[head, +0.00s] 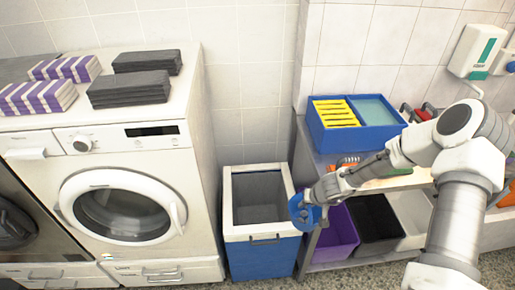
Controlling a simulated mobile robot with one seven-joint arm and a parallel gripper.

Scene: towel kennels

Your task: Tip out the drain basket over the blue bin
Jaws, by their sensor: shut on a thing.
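The blue bin (263,262) stands on the floor between the washing machine and the shelf unit. It has a white rim and its grey inside looks empty from here. My gripper (306,203) is shut on a small round blue drain basket (301,217). The basket is at the right edge of the bin's rim in the picture, and it looks turned on its side. Its inside and any contents are too small to make out. I cannot tell how high it is above the rim.
The washing machine (119,160) stands left of the bin with folded dark towels (130,88) on top. Right of the bin, a shelf unit (322,267) holds a purple bin (335,232), a black bin (375,222) and a blue divided tray (330,141).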

